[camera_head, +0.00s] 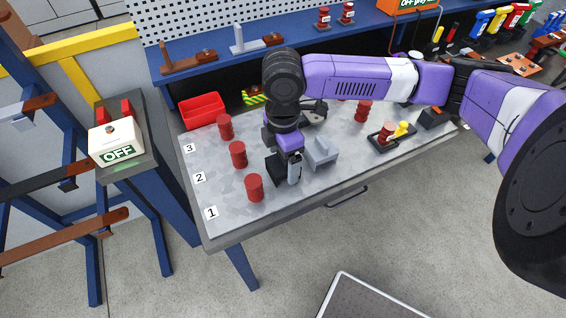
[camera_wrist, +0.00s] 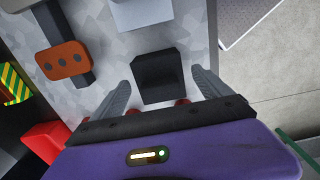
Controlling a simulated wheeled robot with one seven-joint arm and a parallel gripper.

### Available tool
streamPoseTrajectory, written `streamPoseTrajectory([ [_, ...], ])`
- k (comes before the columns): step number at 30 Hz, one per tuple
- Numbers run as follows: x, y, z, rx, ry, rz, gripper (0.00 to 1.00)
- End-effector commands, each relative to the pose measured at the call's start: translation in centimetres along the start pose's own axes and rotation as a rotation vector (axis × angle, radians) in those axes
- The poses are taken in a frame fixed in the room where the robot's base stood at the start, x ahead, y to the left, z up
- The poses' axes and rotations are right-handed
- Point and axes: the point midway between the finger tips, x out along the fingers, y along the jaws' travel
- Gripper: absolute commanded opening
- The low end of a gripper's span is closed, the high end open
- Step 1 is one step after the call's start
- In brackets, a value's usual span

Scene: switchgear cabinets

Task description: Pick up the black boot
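The black boot (camera_wrist: 158,78) is a dark, blocky piece standing on the grey worktop. In the wrist view it sits between the two grey fingers of my gripper (camera_wrist: 162,80), which are spread apart with a gap on each side of it. In the head view my gripper (camera_head: 290,168) points down over the front left part of the worktop, and the dark boot (camera_head: 276,168) shows beside a finger, partly covered. I cannot tell how far down the boot the fingertips reach.
A light grey boot (camera_head: 321,152) stands just right of my gripper. Red cylinders (camera_head: 254,188) stand by numbered labels at the left edge of the worktop (camera_head: 222,185). A red bin (camera_head: 202,110) is behind them. A dark piece with an orange plate (camera_wrist: 62,56) lies left in the wrist view.

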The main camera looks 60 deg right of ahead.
Motion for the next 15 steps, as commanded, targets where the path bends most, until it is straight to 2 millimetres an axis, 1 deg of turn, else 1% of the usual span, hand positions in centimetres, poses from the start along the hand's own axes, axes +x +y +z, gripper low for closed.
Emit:
streamPoseTrajectory([
  [1,-0.01,0.00,0.00,0.000,0.000,0.000,0.77],
  [3,-0.02,0.00,0.00,0.000,0.000,0.000,0.64],
  [5,-0.03,0.00,0.00,0.000,0.000,0.000,0.52],
  [6,-0.03,0.00,0.00,0.000,0.000,0.000,0.44],
  [8,-0.04,0.00,0.00,0.000,0.000,0.000,0.32],
  [9,-0.04,0.01,0.00,0.000,0.000,0.000,0.24],
  [15,-0.06,0.01,0.00,0.000,0.000,0.001,0.23],
])
